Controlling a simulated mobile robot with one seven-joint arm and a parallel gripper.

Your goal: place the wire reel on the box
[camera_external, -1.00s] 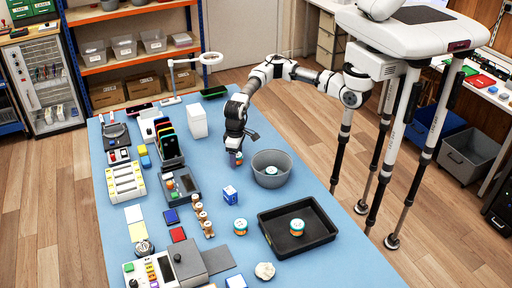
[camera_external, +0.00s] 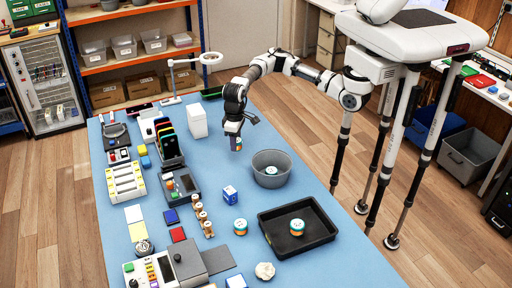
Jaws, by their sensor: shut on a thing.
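My gripper (camera_external: 235,135) points down over the blue mat, left of the grey bowl, and is shut on a small red-and-teal thing that looks like the wire reel (camera_external: 237,145). The jaws hide much of it, and it hangs above the mat. Similar teal, white and orange reels stand on the mat (camera_external: 240,227), in the black tray (camera_external: 297,227) and in the bowl (camera_external: 271,170).
The grey bowl (camera_external: 287,163) and black tray (camera_external: 322,238) stand to the right. A phone rack (camera_external: 172,165) and a white bin (camera_external: 197,121) stand farther left. The mat between gripper and box looks clear.

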